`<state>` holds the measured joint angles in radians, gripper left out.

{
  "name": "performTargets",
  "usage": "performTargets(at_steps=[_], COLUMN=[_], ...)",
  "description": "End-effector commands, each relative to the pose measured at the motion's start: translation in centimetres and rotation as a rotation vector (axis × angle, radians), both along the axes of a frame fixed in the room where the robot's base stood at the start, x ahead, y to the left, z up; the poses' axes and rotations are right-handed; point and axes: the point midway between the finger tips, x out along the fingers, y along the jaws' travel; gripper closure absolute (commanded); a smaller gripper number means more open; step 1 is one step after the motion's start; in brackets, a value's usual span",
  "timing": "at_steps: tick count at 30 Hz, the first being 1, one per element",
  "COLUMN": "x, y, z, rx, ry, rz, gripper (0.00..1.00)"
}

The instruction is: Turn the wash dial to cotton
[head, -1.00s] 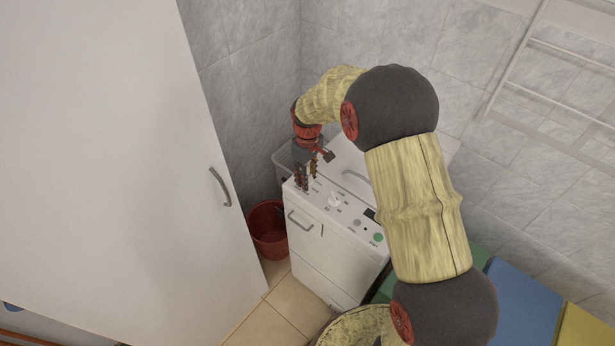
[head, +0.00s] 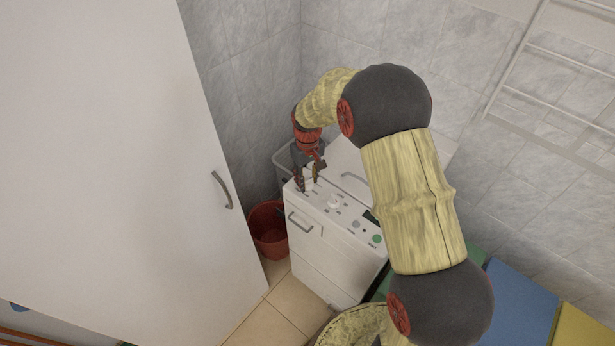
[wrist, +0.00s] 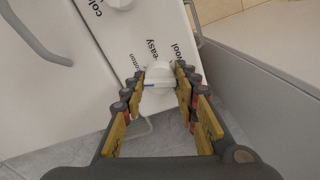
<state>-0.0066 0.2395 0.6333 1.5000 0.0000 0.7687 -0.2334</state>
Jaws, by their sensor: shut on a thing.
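The wash dial (wrist: 158,74) is a white round knob on the white washing machine's top panel (head: 327,196). In the wrist view it sits between the fingertips of my gripper (wrist: 160,84), which is shut on it. The labels "cotton" (wrist: 134,66), "easy" (wrist: 152,50) and "wool" (wrist: 183,55) are printed around the far side of the dial. A short blue mark (wrist: 149,86) shows at its near left. In the head view my gripper (head: 307,186) points down at the panel's far left end, and its fingers partly hide the dial.
A second white knob (head: 334,202) stands nearby on the panel, with a green button (head: 376,238) farther right. A red bucket (head: 268,228) is on the floor left of the machine. A tall white cabinet (head: 110,150) fills the left. Tiled walls stand close behind.

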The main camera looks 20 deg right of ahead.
Motion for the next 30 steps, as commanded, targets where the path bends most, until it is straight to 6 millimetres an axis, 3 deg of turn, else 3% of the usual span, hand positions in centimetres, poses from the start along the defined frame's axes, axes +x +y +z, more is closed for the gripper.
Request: performTargets(at_steps=[15,30], x=[-0.02,-0.01], y=[0.0,0.0], z=[0.07,-0.04], rx=[0.0,0.0], ry=[0.001,0.0], rz=[-0.401,-0.524], gripper=[0.95,0.95])
